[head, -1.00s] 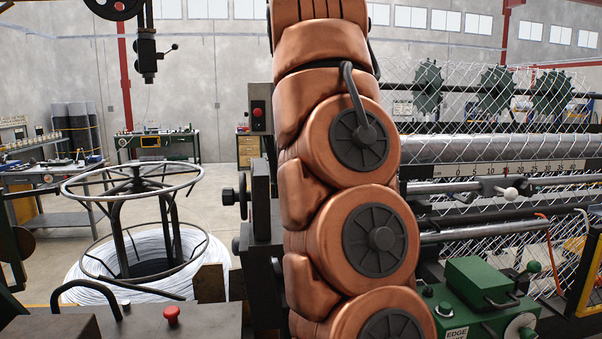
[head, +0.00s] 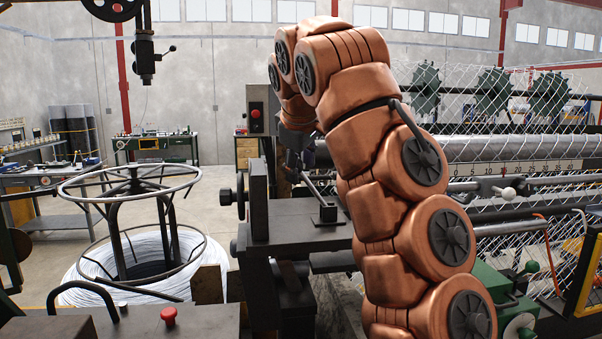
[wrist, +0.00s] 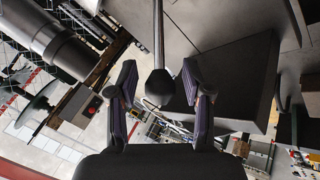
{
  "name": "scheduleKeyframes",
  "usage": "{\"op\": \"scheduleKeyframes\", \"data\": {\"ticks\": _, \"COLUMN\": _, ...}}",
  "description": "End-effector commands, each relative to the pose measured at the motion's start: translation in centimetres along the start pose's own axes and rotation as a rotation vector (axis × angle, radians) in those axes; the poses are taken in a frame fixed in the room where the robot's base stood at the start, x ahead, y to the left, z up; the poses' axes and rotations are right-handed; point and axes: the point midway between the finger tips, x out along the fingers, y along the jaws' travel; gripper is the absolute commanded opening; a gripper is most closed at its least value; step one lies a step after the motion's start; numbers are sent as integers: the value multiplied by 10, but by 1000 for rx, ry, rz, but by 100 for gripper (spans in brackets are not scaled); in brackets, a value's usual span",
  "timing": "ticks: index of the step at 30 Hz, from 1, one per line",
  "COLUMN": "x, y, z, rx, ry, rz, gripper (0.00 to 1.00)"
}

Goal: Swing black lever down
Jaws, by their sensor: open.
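The black lever (wrist: 158,42) is a thin rod with a thick rounded end. In the wrist view that end lies between the two fingers of my gripper (wrist: 158,76), with a gap showing on each side. In the head view the lever (head: 317,191) slants up to the left from a small dark block on the machine's flat plate. My gripper is open, pointing down beside the lever's upper end, and is small and partly lost against dark machine parts in the head view.
The dark machine plate (head: 288,226) lies under the lever. A wire coil stand (head: 132,182) stands left. Chain-link mesh and a roller (head: 480,148) fill the right.

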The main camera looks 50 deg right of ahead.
Motion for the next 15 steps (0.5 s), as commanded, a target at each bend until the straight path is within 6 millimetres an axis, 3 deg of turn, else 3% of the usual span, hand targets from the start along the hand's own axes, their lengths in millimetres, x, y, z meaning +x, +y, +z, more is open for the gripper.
{"op": "scheduleKeyframes", "data": {"ticks": 15, "x": 25, "y": 1, "z": 0, "rx": 1, "ry": 0, "rz": -2, "gripper": 50}}
